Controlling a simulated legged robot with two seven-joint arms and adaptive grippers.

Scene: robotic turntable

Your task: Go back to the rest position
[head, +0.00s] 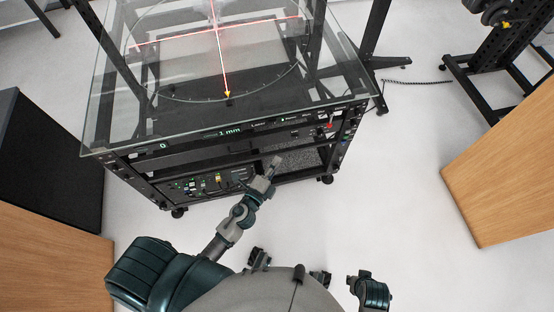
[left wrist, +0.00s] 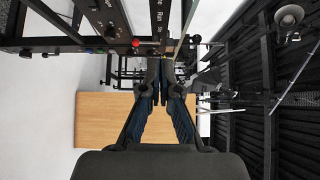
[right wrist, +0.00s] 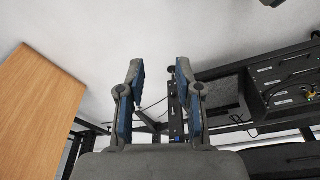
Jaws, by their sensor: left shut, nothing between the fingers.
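My left gripper (head: 275,164) is in front of the turntable rack (head: 140,185), close to its front face. In the left wrist view its fingers (left wrist: 158,90) are together with nothing between them. My right gripper (right wrist: 160,68) shows in the right wrist view with its two fingers apart and empty. The rack carries a glass top (head: 115,118) with a red laser cross over a round dial. A red knob (head: 330,125) is on the front panel at the right; it also shows in the left wrist view (left wrist: 135,43).
A wooden panel (head: 505,170) stands at the right, and another (head: 50,265) at the lower left beside a dark cabinet (head: 50,160). A black stand (head: 490,60) is at the upper right. The pale floor (head: 400,180) between rack and right panel is clear.

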